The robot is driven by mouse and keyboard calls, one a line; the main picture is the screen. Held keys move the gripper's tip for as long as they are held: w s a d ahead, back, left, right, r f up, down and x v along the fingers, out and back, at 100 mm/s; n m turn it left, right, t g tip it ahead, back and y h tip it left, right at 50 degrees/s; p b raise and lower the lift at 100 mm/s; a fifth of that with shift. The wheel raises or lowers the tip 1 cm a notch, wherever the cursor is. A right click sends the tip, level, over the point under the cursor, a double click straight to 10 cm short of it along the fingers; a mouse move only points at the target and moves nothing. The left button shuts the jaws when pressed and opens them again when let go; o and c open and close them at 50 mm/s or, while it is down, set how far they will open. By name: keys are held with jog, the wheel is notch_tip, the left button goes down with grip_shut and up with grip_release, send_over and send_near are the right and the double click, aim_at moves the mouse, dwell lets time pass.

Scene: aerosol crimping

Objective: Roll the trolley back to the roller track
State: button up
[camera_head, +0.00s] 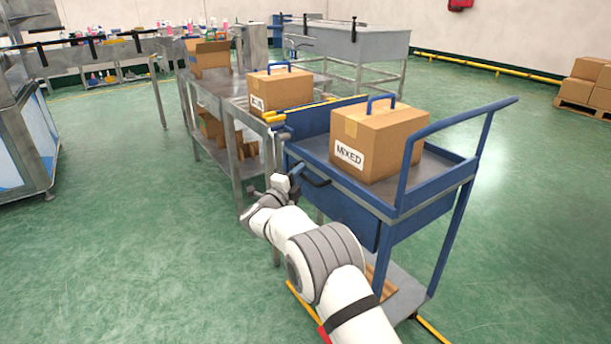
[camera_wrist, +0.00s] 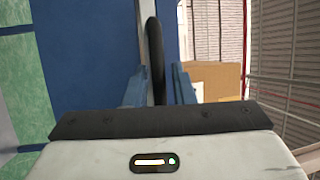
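The blue trolley (camera_head: 462,178) stands at the right, its left end close to the end of a long grey metal track or bench (camera_head: 215,88). Its rollers cannot be made out. A cardboard box labelled MIXED (camera_head: 375,140) sits on the trolley top. My gripper (camera_head: 296,181) is at the trolley's near side, by its black handle (camera_head: 317,181). In the wrist view, the black handle (camera_wrist: 155,60) passes between my two blue fingers. The fingers stand apart, with a narrow gap beside the handle on the right.
Another box (camera_head: 281,92) sits on the track near the trolley, and an open carton (camera_head: 208,58) stands farther back. A yellow floor rail (camera_head: 432,330) shows beneath the trolley. Green floor is clear at the left front and right. Stacked boxes (camera_head: 588,85) stand far right.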

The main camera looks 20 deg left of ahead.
jog(key=shift+o, duration=0.9)
jog(key=shift+w+d, duration=0.1)
jog(key=shift+d, duration=0.1)
jog(key=p+v, duration=0.1)
jog(key=v, duration=0.7)
jog(key=shift+w, duration=0.1)
